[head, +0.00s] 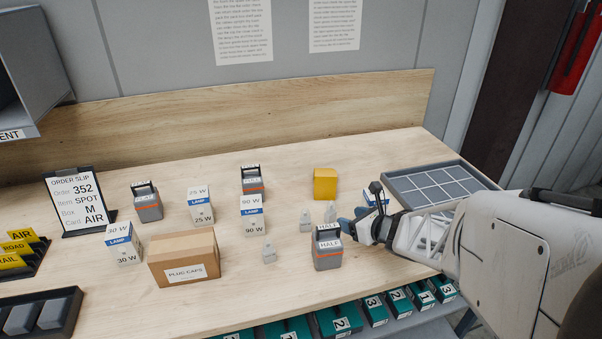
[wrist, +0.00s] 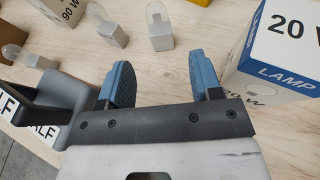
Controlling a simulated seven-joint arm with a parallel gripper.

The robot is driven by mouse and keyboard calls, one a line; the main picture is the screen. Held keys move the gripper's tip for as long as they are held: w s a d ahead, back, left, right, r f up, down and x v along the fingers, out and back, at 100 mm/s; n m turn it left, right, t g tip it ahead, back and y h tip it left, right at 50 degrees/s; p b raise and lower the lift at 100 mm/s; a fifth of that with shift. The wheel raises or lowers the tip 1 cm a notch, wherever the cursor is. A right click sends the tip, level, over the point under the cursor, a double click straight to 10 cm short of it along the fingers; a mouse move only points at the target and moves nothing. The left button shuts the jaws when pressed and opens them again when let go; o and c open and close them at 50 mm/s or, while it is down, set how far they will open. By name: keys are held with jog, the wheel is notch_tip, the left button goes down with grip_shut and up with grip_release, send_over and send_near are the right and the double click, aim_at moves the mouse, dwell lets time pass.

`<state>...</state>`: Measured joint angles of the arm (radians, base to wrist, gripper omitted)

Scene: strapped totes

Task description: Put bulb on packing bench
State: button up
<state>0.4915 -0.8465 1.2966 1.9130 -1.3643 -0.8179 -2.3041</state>
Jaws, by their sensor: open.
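Three small bulbs with clear tops and grey square bases stand on the wooden packing bench (head: 215,290): one at the front (head: 268,252), one in the middle (head: 305,221), one behind it (head: 330,212). In the wrist view they are at the left (wrist: 30,57), upper left (wrist: 108,27) and top middle (wrist: 158,27). My gripper (head: 358,226) is low over the bench, right of the bulbs. Its blue fingers (wrist: 163,82) are open, with only bench visible between them. No bulb is between the fingers.
The grey HALF tote (head: 327,254) is close beside my gripper. A 20 W lamp box (wrist: 285,50) stands at its other side. A yellow block (head: 325,184), gridded tray (head: 435,187), PLUG CAPS carton (head: 184,258) and order slip (head: 77,202) are also on the bench.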

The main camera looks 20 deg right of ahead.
jog(key=shift+v, duration=1.55)
jog(key=shift+w, duration=0.1)
jog(key=shift+w+d+r+m+h, duration=0.1)
jog(key=shift+w+r+m+h, duration=0.15)
jog(key=shift+r+m, duration=0.45)
jog(key=s+r+m+g+h, duration=0.25)
jog(key=r+m+h, duration=0.75)
jog(key=m, duration=1)
jog(key=s+a+r+m+g+y, duration=0.2)
jog(key=s+a+r+m+g, duration=0.1)
jog(key=s+a+m, duration=0.4)
jog(key=s+a+r+m+g+y, duration=0.3)
jog(key=s+a+m, duration=0.4)
jog(key=s+m, duration=0.3)
jog(key=shift+s+m+g, duration=0.15)
jog(key=shift+m+g, duration=0.6)
jog(key=shift+m, duration=0.35)
